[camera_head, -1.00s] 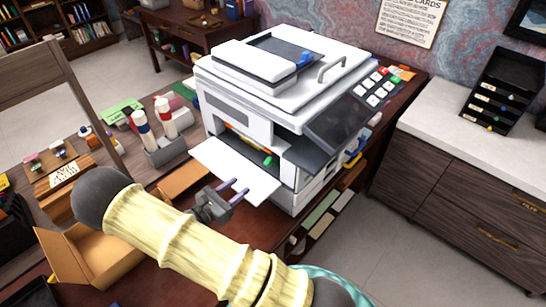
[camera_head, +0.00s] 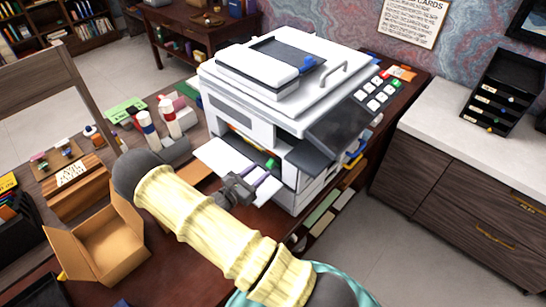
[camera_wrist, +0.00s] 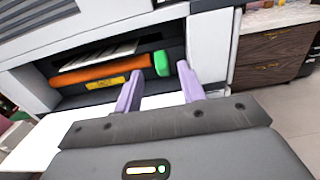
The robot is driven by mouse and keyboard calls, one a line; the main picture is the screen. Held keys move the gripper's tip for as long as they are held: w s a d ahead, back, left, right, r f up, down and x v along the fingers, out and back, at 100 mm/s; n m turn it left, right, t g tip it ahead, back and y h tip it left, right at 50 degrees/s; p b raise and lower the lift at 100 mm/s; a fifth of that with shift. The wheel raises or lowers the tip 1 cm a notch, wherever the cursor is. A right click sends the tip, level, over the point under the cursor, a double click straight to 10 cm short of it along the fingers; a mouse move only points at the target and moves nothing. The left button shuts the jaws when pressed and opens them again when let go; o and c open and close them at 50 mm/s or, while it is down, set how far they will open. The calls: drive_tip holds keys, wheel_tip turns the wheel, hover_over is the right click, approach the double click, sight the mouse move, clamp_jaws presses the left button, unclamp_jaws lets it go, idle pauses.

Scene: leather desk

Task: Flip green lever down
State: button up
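The green lever (camera_wrist: 161,64) is at the right end of an orange roller (camera_wrist: 100,75) inside the open front of the white printer (camera_head: 237,130). It also shows in the head view as a small green spot (camera_head: 271,163). My gripper (camera_wrist: 158,84) is open, with its two purple fingers apart and nothing between them. The fingers point into the printer's opening, and in the wrist view the lever appears just beyond and between the fingertips. In the head view my gripper (camera_head: 263,175) is over the lowered white front flap (camera_head: 213,151). I cannot tell whether a finger touches the lever.
The printer's dark control panel (camera_head: 338,132) juts out to the right of the opening. An open cardboard box (camera_head: 103,246) and a holder with white bottles (camera_head: 167,148) are on the desk to the left. A yellow label (camera_wrist: 105,83) sits below the roller.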

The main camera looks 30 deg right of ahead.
sight(269, 164)
drive_tip(key=p+x, duration=0.2)
drive_tip(key=x, duration=0.5)
drive_tip(key=shift+w+d, duration=0.1)
drive_tip(key=shift+d, duration=0.2)
clamp_jaws()
